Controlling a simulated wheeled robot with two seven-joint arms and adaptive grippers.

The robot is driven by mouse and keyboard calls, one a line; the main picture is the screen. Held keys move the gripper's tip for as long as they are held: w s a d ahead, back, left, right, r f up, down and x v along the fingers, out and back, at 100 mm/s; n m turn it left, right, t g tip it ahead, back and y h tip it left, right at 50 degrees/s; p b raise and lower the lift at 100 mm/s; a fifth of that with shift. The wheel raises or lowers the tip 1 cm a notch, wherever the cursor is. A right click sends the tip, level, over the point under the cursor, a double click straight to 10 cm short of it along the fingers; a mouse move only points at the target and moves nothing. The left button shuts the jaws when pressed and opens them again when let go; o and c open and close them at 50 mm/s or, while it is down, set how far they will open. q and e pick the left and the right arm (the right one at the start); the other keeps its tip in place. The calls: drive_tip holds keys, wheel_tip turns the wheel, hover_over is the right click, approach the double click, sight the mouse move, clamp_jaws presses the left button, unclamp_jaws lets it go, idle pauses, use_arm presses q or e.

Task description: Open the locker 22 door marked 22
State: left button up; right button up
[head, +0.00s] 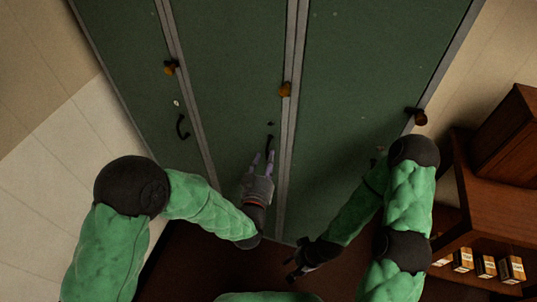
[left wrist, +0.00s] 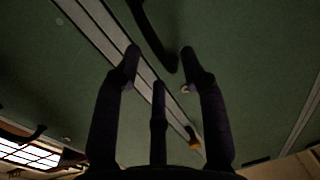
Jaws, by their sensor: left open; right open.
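Several tall green locker doors stand ahead; no number 22 is readable on them. The middle door (head: 232,70) has a dark curved handle (head: 269,143) low near its right edge. My left gripper (head: 263,160) is open just below this handle, fingers pointing up at it. In the left wrist view, the handle (left wrist: 152,38) comes down between the open fingertips (left wrist: 160,58); I cannot tell whether they touch it. The door looks shut. My right gripper (head: 298,268) is low, beneath the right door (head: 365,70), open and away from any handle.
The left door has its own dark handle (head: 182,127). Brass-coloured pieces (head: 286,89) sit on the grey strips between doors. A wooden shelf unit (head: 480,210) with small boxes (head: 485,266) stands at the right, near my right arm. A pale wall is at the left.

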use_arm(q)
drive_tip(key=shift+b+x, duration=0.3)
drive_tip(key=shift+x, duration=1.45)
clamp_jaws()
